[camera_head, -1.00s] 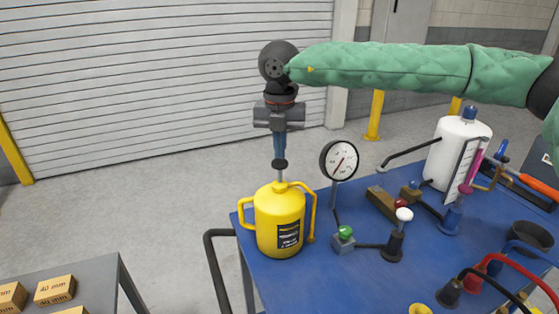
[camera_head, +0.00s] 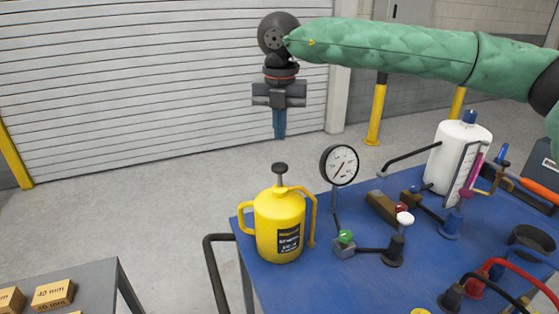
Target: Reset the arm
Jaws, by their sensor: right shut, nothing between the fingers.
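My right arm (camera_head: 400,48), in a green quilted sleeve, reaches in from the right across the upper part of the head view. Its gripper (camera_head: 279,136) points down with the fingers together and nothing between them. It hangs above the yellow pump can (camera_head: 275,212), with a clear gap over the can's black plunger knob (camera_head: 280,168). The can stands upright at the left corner of the blue table. My left gripper is not in view.
The blue table (camera_head: 330,285) holds a dial gauge (camera_head: 339,165), a white tank (camera_head: 452,160), valves with coloured knobs and several hoses. Open floor and a roller door (camera_head: 150,90) lie behind.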

